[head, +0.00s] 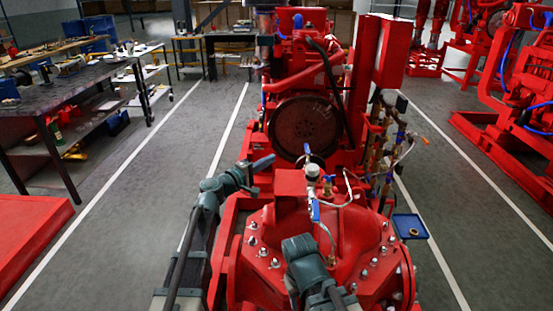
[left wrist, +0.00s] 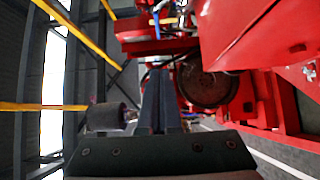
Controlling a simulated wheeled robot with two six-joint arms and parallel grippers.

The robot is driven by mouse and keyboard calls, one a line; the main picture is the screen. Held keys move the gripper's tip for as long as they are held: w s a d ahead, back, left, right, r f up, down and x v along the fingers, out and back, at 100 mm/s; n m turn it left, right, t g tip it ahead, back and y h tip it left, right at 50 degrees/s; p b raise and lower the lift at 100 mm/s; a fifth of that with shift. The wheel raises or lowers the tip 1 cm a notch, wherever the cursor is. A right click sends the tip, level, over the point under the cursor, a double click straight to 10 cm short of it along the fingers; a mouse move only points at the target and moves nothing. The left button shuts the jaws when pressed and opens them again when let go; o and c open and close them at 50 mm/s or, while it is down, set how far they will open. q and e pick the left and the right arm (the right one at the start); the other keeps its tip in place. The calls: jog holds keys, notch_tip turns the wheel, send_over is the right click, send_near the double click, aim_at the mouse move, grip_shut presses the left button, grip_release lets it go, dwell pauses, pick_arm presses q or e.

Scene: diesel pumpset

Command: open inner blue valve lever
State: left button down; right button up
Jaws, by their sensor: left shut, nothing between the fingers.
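My left gripper (head: 268,161) is shut and empty, pointing right over the pump in the head view. In the left wrist view its two fingers (left wrist: 160,85) lie together. A blue lever (head: 315,210) stands on small pipework to the right of and below the gripper, apart from it. Another small blue lever (head: 307,149) shows near the gauge fittings, a short way right of the fingertips. I cannot tell which lever is the inner one. My right arm reaches up from the bottom of the head view, but its fingers do not show.
The red pump casing (head: 345,240) with bolts fills the front, and the red engine (head: 300,85) stands behind it. A braided hose (head: 349,185) curves by the fittings. A blue tray (head: 410,227) is at the right. A workbench (head: 75,85) stands left; floor between is clear.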

pick_arm(q)
jog(key=w+d, duration=0.6)
jog(key=d, duration=0.3)
jog(key=shift+w+d, duration=0.2)
jog(key=shift+w, duration=0.05)
jog(key=shift+w+d, duration=0.15)
jog(key=shift+d, duration=0.45)
pick_arm(e)
jog(key=shift+a, duration=0.1)
pick_arm(q)
jog(key=s+a, duration=0.7)
jog(key=a, duration=0.4)
jog(key=shift+a, duration=0.25)
pick_arm(e)
jog(key=shift+w+a, duration=0.1)
jog(key=shift+a, duration=0.75)
